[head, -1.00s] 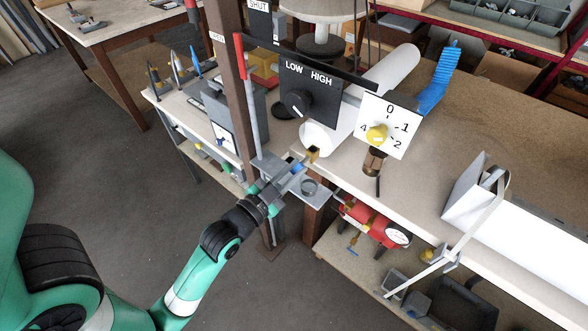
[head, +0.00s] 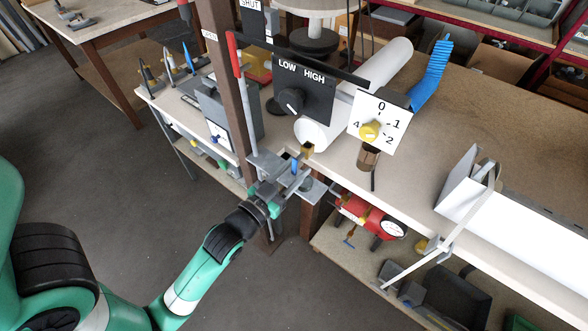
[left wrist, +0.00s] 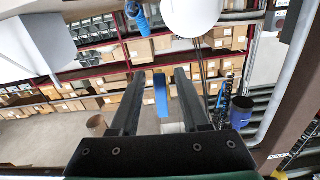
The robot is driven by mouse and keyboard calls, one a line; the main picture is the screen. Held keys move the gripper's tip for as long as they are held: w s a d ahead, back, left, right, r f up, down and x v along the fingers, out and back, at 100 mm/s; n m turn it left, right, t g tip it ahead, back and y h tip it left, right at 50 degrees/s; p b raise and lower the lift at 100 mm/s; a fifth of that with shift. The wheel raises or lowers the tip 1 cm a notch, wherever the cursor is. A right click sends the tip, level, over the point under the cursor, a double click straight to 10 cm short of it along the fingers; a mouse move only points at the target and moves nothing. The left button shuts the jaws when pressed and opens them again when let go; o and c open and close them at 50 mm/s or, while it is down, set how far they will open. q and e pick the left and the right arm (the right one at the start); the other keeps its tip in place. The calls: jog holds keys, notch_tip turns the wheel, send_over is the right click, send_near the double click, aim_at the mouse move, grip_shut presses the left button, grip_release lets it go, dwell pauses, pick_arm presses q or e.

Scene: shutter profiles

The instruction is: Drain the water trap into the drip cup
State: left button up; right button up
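My left gripper (head: 297,174) is at the front edge of the bench, by a small grey shelf (head: 318,191). Its fingers (left wrist: 158,88) are apart in the left wrist view. An upright blue piece (left wrist: 161,95) shows between them, with a gap on each side; it also shows in the head view (head: 295,166). I cannot tell whether it is the water trap's drain. A brass-coloured fitting (head: 308,149) is just beyond the fingertips. A small round cup (head: 306,184) on the shelf, likely the drip cup, is partly hidden by the gripper. My right gripper is not in view.
A brown post (head: 222,80) and a red-handled lever (head: 238,85) stand left of the gripper. A LOW/HIGH switch panel (head: 303,90) and a yellow-knobbed dial (head: 380,123) are above. The floor in front is clear.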

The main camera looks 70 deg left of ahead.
pick_arm(q)
jog(key=v, duration=1.1)
jog(key=shift+s, duration=0.35)
jog(key=shift+d, duration=0.1)
